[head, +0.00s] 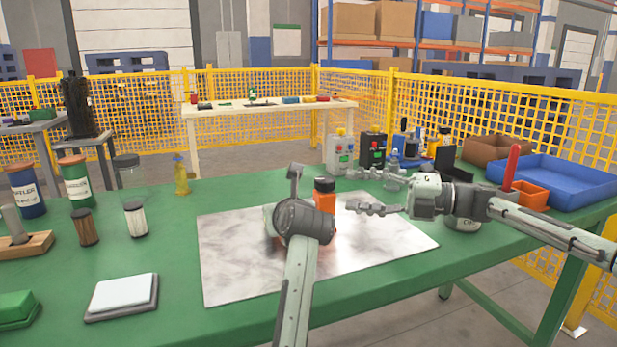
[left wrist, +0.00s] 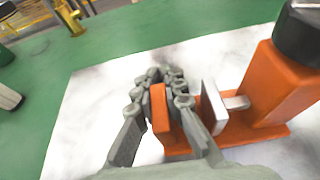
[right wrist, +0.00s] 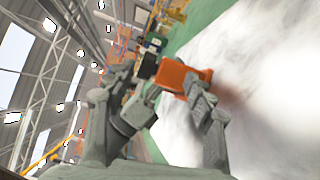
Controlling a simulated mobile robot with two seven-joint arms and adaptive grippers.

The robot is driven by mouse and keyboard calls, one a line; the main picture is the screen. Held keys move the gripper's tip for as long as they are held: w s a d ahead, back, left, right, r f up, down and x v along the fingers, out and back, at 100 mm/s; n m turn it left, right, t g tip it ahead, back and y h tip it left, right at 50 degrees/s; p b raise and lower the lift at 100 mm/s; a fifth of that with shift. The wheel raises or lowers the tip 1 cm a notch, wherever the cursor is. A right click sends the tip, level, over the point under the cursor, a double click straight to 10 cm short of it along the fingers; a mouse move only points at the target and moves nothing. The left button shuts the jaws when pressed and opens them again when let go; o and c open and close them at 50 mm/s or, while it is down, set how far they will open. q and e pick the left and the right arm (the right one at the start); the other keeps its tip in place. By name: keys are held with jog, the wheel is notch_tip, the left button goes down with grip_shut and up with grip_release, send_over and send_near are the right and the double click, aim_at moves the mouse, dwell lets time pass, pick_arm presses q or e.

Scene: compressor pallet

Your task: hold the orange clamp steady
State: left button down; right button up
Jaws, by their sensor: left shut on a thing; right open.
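The orange clamp (head: 325,204) stands on a shiny metal plate (head: 232,258) on the green table, with a black knob on top. My left gripper (left wrist: 163,78) is shut on the clamp's upright orange jaw (left wrist: 158,112). In the left wrist view, a grey pad on a short rod faces that jaw, with a gap between. My left wrist hides part of the clamp in the head view. My right gripper (head: 352,193) is open and empty, just right of the clamp. The clamp (right wrist: 178,76) also shows beyond the right fingers in the right wrist view.
A blue tray (head: 560,186) and a small orange bin (head: 530,196) with an upright red handle lie at the right. Bottles and canisters (head: 340,152) stand behind the plate. Filters, jars and a white pad (head: 122,293) are at the left. The plate's right part is bare.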

aim_at(325, 184)
jog(key=n, duration=0.1)
jog(key=n+t, duration=0.1)
jog(key=n, duration=0.1)
jog(key=s+n, duration=0.1)
jog(key=shift+d+r+n, duration=0.1)
jog(key=shift+r+n, duration=0.15)
jog(key=shift+n, duration=0.15)
jog(key=shift+s+r+n+t, duration=0.15)
jog(key=shift+n+t, duration=0.1)
jog(key=shift+n, duration=0.35)
jog(key=shift+s+r+n+t, duration=0.1)
jog(key=shift+n+t, duration=0.15)
jog(key=shift+n, duration=0.35)
jog(key=w+a+n, duration=0.1)
jog(key=a+n, duration=0.1)
jog(key=a, duration=0.1)
jog(key=w+a+r+n+t, duration=0.1)
jog(key=a+n, duration=0.1)
jog(key=a, duration=0.2)
jog(key=a+n+h, duration=0.1)
jog(key=a+n, duration=0.1)
jog(key=a, duration=0.1)
jog(key=shift+w+a+r+t, duration=0.2)
jog(key=shift+w+a+t, duration=0.2)
jog(key=shift+c, duration=0.3)
grip_shut()
